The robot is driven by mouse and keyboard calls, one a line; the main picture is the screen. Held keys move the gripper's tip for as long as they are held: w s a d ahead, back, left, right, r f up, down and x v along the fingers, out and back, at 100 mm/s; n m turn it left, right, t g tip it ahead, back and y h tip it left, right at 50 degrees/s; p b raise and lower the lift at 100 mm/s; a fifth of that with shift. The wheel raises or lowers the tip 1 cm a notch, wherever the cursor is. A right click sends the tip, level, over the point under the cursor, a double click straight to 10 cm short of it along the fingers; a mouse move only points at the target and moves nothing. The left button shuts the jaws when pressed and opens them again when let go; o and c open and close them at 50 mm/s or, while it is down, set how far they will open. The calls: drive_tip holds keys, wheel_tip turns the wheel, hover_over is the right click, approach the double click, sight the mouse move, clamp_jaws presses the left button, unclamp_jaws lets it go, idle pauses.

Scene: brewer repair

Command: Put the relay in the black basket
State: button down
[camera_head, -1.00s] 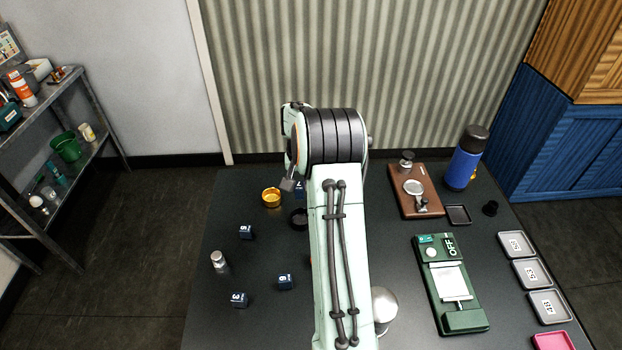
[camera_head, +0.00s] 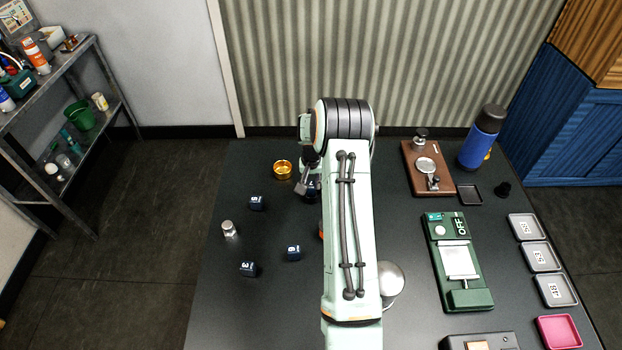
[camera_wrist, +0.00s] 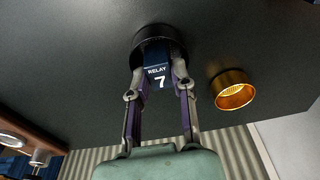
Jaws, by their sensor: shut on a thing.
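The relay (camera_wrist: 156,74), a dark blue block labelled RELAY 7, is held between the two fingers of my gripper (camera_wrist: 158,92) in the wrist view. Its far end overlaps the black basket (camera_wrist: 141,40), a round dark dish on the table. I cannot tell whether that end is inside the rim or just above it. In the head view my gripper (camera_head: 306,180) is partly hidden by my arm, with the relay's blue face (camera_head: 311,184) just showing at the basket, which is mostly covered.
A gold cup (camera_head: 282,169) stands close to the left of the basket. A green device (camera_head: 458,262), a brown board (camera_head: 428,168) and grey trays (camera_head: 540,257) are at right.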

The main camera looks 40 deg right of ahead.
sight(311, 185)
drive_tip(key=c, duration=0.9)
unclamp_jaws()
drive_tip(key=shift+o, duration=0.2)
wheel_tip(311, 185, up, 7)
